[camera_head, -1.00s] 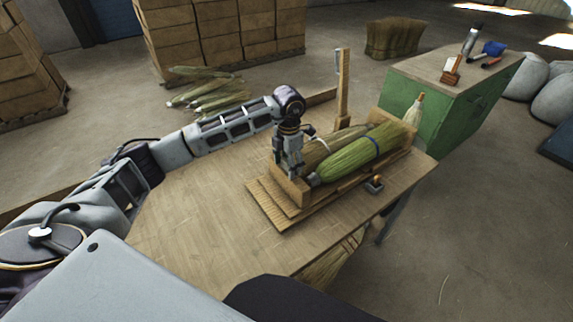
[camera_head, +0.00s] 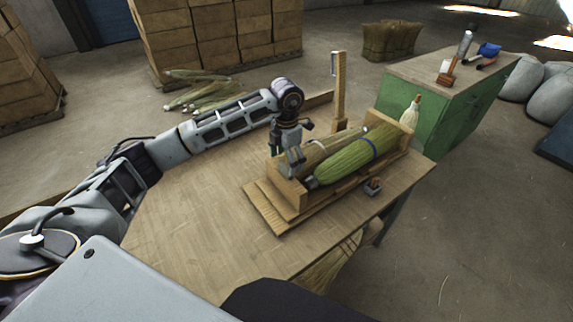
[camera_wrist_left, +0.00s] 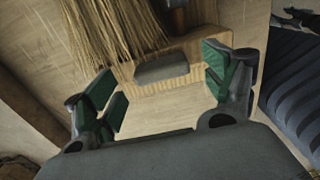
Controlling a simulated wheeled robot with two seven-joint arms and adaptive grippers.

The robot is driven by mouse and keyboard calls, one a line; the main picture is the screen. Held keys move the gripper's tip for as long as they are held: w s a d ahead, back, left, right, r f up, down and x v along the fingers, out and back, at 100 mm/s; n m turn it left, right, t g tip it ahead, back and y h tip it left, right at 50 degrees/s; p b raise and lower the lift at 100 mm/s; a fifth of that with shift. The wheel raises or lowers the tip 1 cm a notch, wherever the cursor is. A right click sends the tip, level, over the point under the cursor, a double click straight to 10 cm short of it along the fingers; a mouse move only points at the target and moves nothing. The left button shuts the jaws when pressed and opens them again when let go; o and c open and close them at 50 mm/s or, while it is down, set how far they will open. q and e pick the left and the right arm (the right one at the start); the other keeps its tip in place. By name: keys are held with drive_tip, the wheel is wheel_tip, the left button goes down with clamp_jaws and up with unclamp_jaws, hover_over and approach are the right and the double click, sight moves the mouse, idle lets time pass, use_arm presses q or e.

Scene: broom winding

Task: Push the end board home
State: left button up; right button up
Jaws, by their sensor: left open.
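The end board (camera_head: 290,194) is an upright wooden block at the near left end of a wooden cradle (camera_head: 276,216) on the workbench. Two straw bundles lie in the cradle: a green one with a blue band (camera_head: 355,163) and a browner one (camera_head: 325,148) behind it. My left gripper (camera_head: 295,160) is just above and behind the end board, close to the bundles' near ends. In the left wrist view its green-padded fingers (camera_wrist_left: 165,92) are spread apart, with pale wood, a grey piece (camera_wrist_left: 162,68) and straw (camera_wrist_left: 110,30) beyond. Whether it touches the board is unclear.
The workbench (camera_head: 190,230) is clear at its left and front. A wooden post (camera_head: 339,90) stands behind the cradle. A small metal fitting (camera_head: 373,187) sits at its front side. A green cabinet (camera_head: 455,110) with tools stands at the right.

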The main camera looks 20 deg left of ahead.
use_arm(q)
wheel_tip(320, 180, up, 9)
idle(0.5)
drive_tip(key=shift+s+d, duration=0.1)
idle(0.5)
